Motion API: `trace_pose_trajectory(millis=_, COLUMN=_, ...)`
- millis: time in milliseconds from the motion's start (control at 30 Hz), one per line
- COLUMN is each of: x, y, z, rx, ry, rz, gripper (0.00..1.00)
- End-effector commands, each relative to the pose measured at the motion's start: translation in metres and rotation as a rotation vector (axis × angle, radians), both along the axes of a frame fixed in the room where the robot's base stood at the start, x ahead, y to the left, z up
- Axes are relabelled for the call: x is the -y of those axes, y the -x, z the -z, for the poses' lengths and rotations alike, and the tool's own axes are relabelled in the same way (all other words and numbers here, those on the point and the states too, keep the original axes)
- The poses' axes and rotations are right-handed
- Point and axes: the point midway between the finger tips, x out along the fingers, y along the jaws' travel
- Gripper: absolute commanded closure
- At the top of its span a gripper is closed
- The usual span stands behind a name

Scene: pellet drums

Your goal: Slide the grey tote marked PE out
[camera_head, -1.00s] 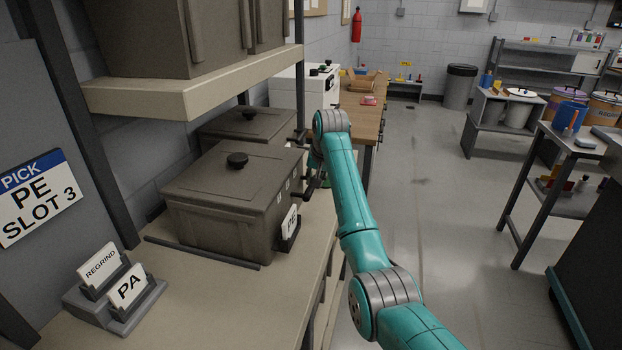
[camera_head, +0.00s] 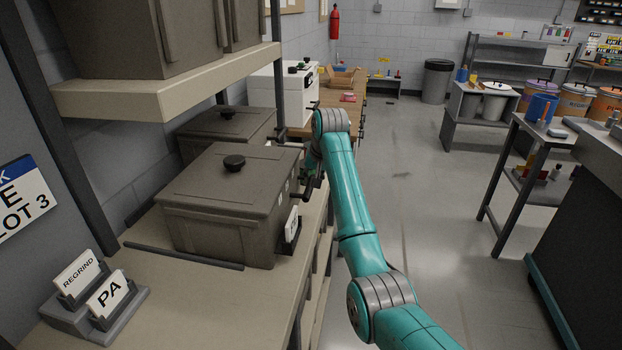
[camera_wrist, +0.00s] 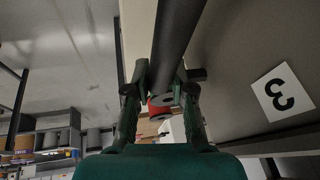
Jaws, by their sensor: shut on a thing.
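The grey tote (camera_head: 220,225) with a black knob on its lid sits on the shelf board in the head view. Its front end faces right, with a white card (camera_head: 291,222) in a dark holder; I cannot read the card. My gripper (camera_head: 312,183) is at that front end, partly hidden by my arm. In the wrist view my gripper (camera_wrist: 163,88) is shut around the dark bar handle (camera_wrist: 176,38). The tote's grey front (camera_wrist: 225,70) there carries a white card (camera_wrist: 283,93) with a 3.
A dark rail (camera_head: 183,255) lies along the tote's near side. A second grey tote (camera_head: 225,128) stands behind it. A card stand (camera_head: 95,305) reads REGRIND and PA. A partly cut-off sign (camera_head: 22,200) hangs at left. The floor (camera_head: 425,190) to the right is clear.

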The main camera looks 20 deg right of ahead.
Motion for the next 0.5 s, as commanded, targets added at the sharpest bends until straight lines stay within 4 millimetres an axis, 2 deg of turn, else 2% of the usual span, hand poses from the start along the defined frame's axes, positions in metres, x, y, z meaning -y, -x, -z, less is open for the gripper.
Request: trace_pose_trajectory(millis=500, x=0.038, y=0.027, z=0.001, rx=-0.003, ry=0.0, rz=0.003, gripper=1.0)
